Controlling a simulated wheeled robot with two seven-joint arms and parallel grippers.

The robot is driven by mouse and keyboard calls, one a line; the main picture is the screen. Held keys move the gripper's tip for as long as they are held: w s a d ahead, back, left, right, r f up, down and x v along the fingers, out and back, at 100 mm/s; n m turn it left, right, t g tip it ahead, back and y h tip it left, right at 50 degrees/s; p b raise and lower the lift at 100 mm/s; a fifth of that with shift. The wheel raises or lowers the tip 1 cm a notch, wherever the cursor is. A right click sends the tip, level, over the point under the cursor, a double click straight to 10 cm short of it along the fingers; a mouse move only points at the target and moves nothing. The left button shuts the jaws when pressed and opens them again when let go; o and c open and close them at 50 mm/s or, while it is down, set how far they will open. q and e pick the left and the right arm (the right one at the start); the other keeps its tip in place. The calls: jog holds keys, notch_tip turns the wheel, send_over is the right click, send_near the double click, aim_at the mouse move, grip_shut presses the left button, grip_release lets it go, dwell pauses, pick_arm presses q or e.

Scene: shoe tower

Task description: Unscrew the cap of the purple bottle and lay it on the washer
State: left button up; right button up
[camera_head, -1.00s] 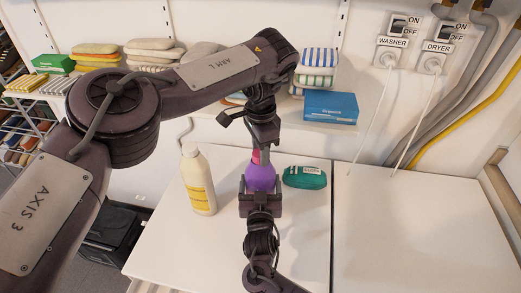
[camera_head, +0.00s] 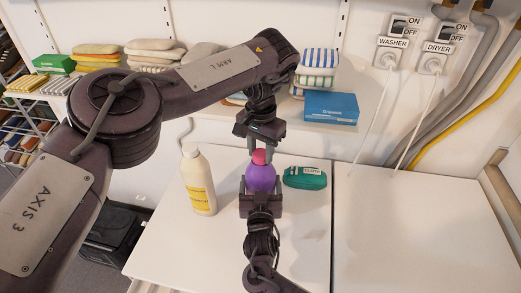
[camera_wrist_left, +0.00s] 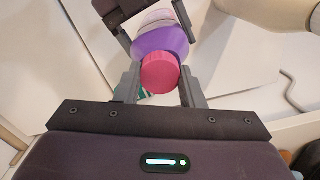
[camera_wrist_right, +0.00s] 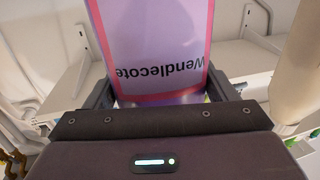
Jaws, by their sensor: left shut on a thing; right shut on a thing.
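The purple bottle (camera_head: 261,178) stands upright above or on the white washer top (camera_head: 298,235); its base is hidden by my right gripper. Its pink cap (camera_head: 259,156) sits on the bottle's top and also shows in the left wrist view (camera_wrist_left: 160,74). My left gripper (camera_head: 260,157) points down from above and is shut on the cap, a finger on each side. My right gripper (camera_head: 261,192) is shut on the bottle body from the front. The bottle's label shows between its fingers in the right wrist view (camera_wrist_right: 155,50).
A cream bottle (camera_head: 198,180) stands to the left on the washer, and a green packet (camera_head: 305,178) lies close on the right. The dryer top (camera_head: 425,235) is bare. A shelf behind holds folded towels and a blue box (camera_head: 331,107). The washer's front right is clear.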

aim_at(261, 153)
pick_arm(q)
jog(key=shift+r, duration=0.2)
jog(key=shift+r, duration=0.9)
jog(key=shift+r, duration=2)
pick_arm(e)
jog(key=o, duration=1.9)
jog(key=shift+s, duration=0.1)
